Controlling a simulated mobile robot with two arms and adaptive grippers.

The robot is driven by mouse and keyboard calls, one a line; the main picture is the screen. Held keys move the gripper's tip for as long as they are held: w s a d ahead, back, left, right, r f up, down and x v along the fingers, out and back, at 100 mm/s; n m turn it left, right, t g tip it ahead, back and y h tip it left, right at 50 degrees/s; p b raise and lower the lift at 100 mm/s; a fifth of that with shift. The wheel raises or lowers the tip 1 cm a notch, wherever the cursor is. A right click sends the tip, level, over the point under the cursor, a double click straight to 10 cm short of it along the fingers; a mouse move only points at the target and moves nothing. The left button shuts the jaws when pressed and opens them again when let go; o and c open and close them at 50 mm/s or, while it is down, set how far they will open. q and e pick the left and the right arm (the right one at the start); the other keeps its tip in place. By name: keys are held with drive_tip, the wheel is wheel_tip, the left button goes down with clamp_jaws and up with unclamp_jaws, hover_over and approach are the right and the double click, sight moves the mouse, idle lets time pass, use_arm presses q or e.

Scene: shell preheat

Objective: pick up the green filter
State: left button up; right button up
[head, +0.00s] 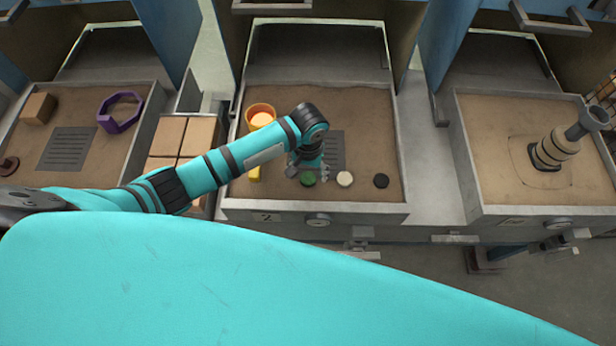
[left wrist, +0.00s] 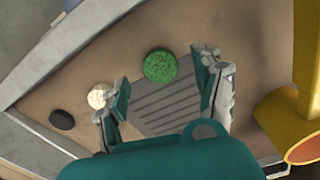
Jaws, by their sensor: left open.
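The green filter (head: 308,178) is a small round disc lying on the sandy floor of the middle tray (head: 340,209), near its front wall. In the left wrist view the green filter (left wrist: 160,66) lies just beyond the fingertips, between their lines and nearer the right finger. My left gripper (head: 308,170) is above and beside it, with its fingers pointing down; in the left wrist view my left gripper (left wrist: 160,85) is open and empty. A cream disc (head: 344,179) and a black disc (head: 381,181) lie to the right of the green one. My right gripper is not in view.
A yellow-orange cup (head: 260,116) stands at the tray's left, and a yellow piece (head: 255,173) lies near the arm. A slotted grate (head: 335,150) is set in the tray floor. Side trays hold a purple ring (head: 119,126) and a banded cylinder (head: 553,150). Floor right of the discs is clear.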

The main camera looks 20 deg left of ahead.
sight(308, 180)
use_arm(q)
drive_tip(key=shift+f, duration=1.3)
drive_tip(key=c, duration=0.9)
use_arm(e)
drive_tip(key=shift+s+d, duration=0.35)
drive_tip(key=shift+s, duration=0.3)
